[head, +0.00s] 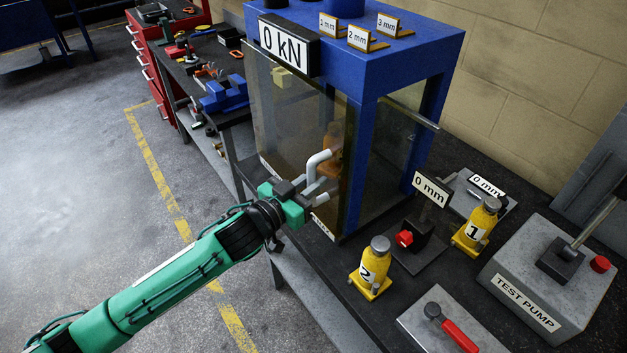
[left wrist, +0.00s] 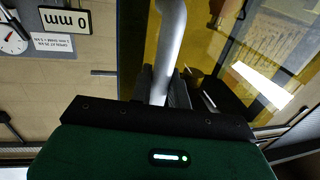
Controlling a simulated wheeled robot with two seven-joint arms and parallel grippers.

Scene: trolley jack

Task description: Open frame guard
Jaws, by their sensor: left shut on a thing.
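The blue press frame (head: 362,60) stands on the dark bench with a tinted see-through guard (head: 285,115) across its front. A pale grey bar handle (head: 319,158) sits on the guard. My left gripper (head: 312,190) reaches in from the lower left and is shut on the handle's lower part. In the left wrist view, the handle (left wrist: 170,45) runs up from between the dark fingers (left wrist: 162,92), with the yellowish guard panel (left wrist: 255,50) at its right. The guard looks closed across the front, though its edges are hard to make out. My right gripper is out of view.
Yellow bottle jacks marked 2 (head: 372,268) and 1 (head: 476,228) stand on the bench right of the frame. The test pump (head: 545,275) and a plate with a red-handled lever (head: 450,325) are further right. Open floor lies left.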

